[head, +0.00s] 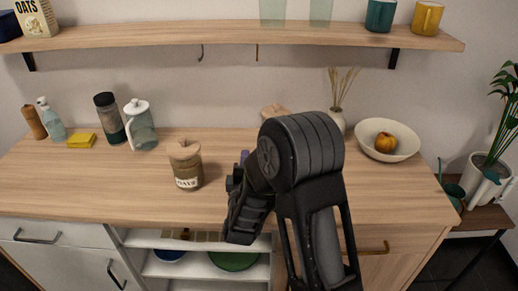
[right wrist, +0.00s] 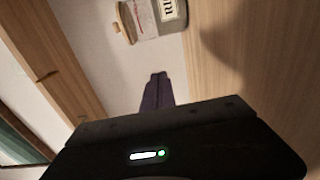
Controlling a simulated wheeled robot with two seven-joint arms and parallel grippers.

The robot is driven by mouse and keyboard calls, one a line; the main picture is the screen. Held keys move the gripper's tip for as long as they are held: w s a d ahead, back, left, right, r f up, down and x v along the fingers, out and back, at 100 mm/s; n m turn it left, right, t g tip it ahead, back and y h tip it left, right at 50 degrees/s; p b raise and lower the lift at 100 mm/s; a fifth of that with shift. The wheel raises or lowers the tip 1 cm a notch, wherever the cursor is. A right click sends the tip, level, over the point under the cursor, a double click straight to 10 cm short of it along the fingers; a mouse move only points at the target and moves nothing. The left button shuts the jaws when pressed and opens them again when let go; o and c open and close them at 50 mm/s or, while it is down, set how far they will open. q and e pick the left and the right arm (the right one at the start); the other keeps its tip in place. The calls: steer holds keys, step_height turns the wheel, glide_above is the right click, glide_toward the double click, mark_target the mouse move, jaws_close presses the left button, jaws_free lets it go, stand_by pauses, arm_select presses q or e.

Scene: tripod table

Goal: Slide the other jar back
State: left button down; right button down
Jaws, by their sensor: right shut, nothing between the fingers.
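One jar (head: 188,170) with a wooden lid and an "OATS" label stands upright on the wooden counter, left of my right arm. Another jar shows in the head view only by its wooden lid (head: 275,110); my right arm hides its body. In the right wrist view a glass jar (right wrist: 152,18) with a wooden lid and a label starting "RI" stands on the counter at the top. My right gripper (head: 244,157) is shut and empty, its dark purple fingers (right wrist: 157,92) apart from that jar. My left gripper is out of view.
On the counter (head: 90,190) stand a white-lidded pitcher (head: 140,125), a dark shaker (head: 110,118), a spray bottle (head: 52,120) and a yellow sponge (head: 81,140) at left. A bowl (head: 405,140) with fruit and a vase (head: 338,120) stand right. A wall shelf (head: 220,33) hangs above.

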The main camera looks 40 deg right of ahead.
steer(key=shift+f, duration=0.5)
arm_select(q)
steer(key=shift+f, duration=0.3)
arm_select(e)
steer(key=shift+r, duration=0.15)
steer(key=shift+w, duration=0.1)
steer(key=shift+w+d, duration=0.15)
steer(key=shift+d, duration=0.05)
steer(key=p+x, duration=0.1)
steer(key=x, duration=0.8)
steer(key=shift+w+d, duration=0.2)
steer(key=shift+d, duration=0.2)
steer(key=shift+s+d+p, duration=0.25)
steer(key=shift+s+d, duration=0.05)
steer(key=shift+d, duration=0.25)
steer(key=shift+s+d+p, duration=0.2)
steer(key=shift+s+d, duration=0.1)
steer(key=shift+d, duration=0.25)
steer(key=shift+s+d, duration=0.2)
steer(key=shift+d, duration=0.25)
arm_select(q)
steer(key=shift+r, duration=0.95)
